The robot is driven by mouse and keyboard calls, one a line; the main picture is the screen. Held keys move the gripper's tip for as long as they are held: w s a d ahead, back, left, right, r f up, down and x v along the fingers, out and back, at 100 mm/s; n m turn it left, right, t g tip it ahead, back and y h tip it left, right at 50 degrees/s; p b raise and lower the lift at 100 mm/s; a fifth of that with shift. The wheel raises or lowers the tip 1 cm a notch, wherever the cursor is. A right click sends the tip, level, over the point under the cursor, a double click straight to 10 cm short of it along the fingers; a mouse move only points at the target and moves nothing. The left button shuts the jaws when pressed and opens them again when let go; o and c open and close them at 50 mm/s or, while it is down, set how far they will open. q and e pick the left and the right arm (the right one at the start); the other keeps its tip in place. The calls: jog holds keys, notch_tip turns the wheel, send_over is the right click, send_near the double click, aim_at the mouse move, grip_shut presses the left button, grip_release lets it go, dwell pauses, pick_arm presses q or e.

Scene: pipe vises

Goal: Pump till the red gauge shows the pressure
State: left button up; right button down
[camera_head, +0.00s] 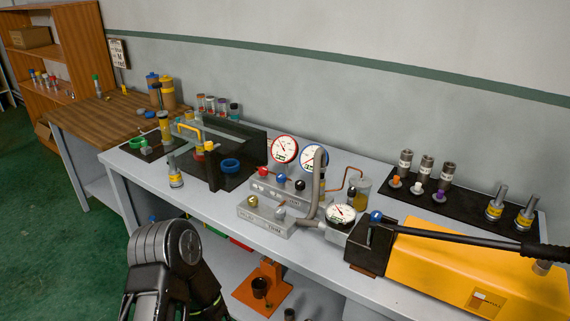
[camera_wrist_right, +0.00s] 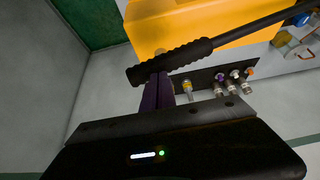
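The red-rimmed gauge (camera_head: 284,149) stands upright behind a grey valve block, in the head view; its scale is too small to read. The yellow hand pump (camera_head: 470,270) sits at the right of the bench and also shows in the wrist view (camera_wrist_right: 225,25). Its long black pump handle (camera_head: 480,237) slants out past the right edge. In the right wrist view, my right gripper (camera_wrist_right: 160,70) has its purple fingers at the ribbed grip of the handle (camera_wrist_right: 190,54) and appears shut on it. My left arm shows at bottom left, its fingers not visible.
A blue-rimmed gauge (camera_head: 313,157) and a dark-rimmed gauge (camera_head: 341,215) stand close by. A black mat (camera_head: 460,207) behind the pump holds several fittings. A small card (camera_head: 118,53) hangs on the wall.

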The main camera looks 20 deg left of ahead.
jog(key=shift+s+d+f+b, duration=0.15)
jog(key=shift+f+b, duration=0.1)
jog(key=shift+f, duration=0.25)
jog(key=shift+d+f+b, duration=0.1)
jog(key=shift+f+b, duration=0.15)
jog(key=shift+f, duration=0.25)
jog(key=shift+s+d+f+b, duration=0.1)
jog(key=shift+d+f+b, duration=0.05)
jog(key=shift+f+b, duration=0.55)
jog(key=shift+d+f+b, duration=0.2)
jog(key=shift+f+b, duration=0.35)
jog(key=shift+f, duration=0.35)
jog(key=shift+s+d+f+b, duration=0.1)
jog(key=shift+d+f+b, duration=0.05)
jog(key=shift+f+b, duration=0.55)
jog(key=shift+f, duration=0.1)
